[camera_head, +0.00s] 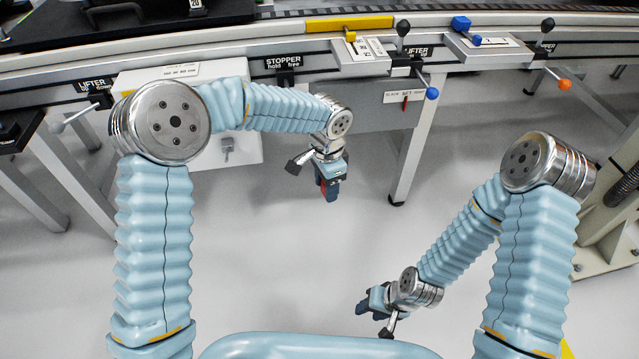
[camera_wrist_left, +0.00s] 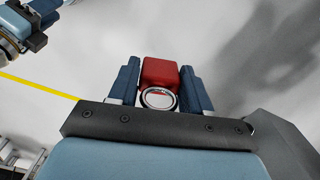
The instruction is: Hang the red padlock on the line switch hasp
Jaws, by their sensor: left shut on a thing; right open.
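My left gripper (camera_head: 328,190) is shut on the red padlock (camera_wrist_left: 160,72), which sits between the two dark blue fingers in the left wrist view. In the head view only a little red shows at the fingers, above the open floor in front of the bench. A small grey fitting (camera_head: 227,147) on the front of a white box may be the line switch hasp; it is left of my left gripper and apart from it. My right gripper (camera_head: 363,304) is open, low in the head view.
The white box (camera_head: 248,150) hangs below the conveyor rail, partly behind my left arm. A bench leg (camera_head: 410,155) stands right of my left gripper. Levers with blue (camera_head: 432,93) and orange (camera_head: 564,85) knobs stick out from the bench. The floor between my arms is clear.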

